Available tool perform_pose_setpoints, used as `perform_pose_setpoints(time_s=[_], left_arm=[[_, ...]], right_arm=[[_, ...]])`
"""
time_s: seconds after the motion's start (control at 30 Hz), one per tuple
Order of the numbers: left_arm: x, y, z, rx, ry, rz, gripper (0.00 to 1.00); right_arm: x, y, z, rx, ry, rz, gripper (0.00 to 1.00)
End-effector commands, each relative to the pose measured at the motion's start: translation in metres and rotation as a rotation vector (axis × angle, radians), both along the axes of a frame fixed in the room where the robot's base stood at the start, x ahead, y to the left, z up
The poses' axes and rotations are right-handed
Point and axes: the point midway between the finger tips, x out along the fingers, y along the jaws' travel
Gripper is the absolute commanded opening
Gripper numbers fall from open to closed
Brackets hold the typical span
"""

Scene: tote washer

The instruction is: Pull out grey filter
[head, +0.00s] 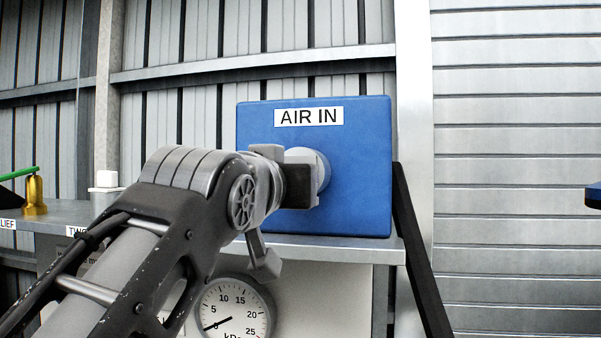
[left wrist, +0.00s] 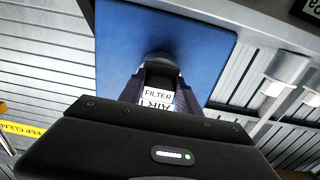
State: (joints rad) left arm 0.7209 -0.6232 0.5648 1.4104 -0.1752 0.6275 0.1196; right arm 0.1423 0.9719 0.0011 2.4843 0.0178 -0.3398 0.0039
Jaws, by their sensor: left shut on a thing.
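The grey filter (head: 322,168) is a light grey round body on the front face of a blue box (head: 360,190) labelled AIR IN. In the head view my left gripper (head: 305,180) covers much of it. In the left wrist view the filter (left wrist: 157,62) looks dark against the blue face, and labels reading FILTER and part of AIR IN show near the jaws. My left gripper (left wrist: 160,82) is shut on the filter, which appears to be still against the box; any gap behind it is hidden. My right gripper is not in view.
The blue box stands on a grey shelf (head: 340,250). A pressure gauge (head: 240,304) sits below, its needle near 0. A brass valve with a green lever (head: 35,196) is at far left. A black slanted bar (head: 420,255) runs right of the box. Corrugated wall lies behind.

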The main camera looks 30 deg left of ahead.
Motion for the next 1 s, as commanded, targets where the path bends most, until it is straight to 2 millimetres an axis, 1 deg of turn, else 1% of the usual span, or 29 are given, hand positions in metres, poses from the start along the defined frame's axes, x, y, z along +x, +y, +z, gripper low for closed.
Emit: perform_pose_setpoints(time_s=[0.17,1.0], left_arm=[[-0.006,-0.002,0.0,0.0,-0.001,0.0,0.01],[-0.05,-0.017,0.0,0.001,-0.002,0.0,0.01]], right_arm=[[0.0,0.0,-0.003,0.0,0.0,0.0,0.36],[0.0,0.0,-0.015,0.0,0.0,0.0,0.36]])
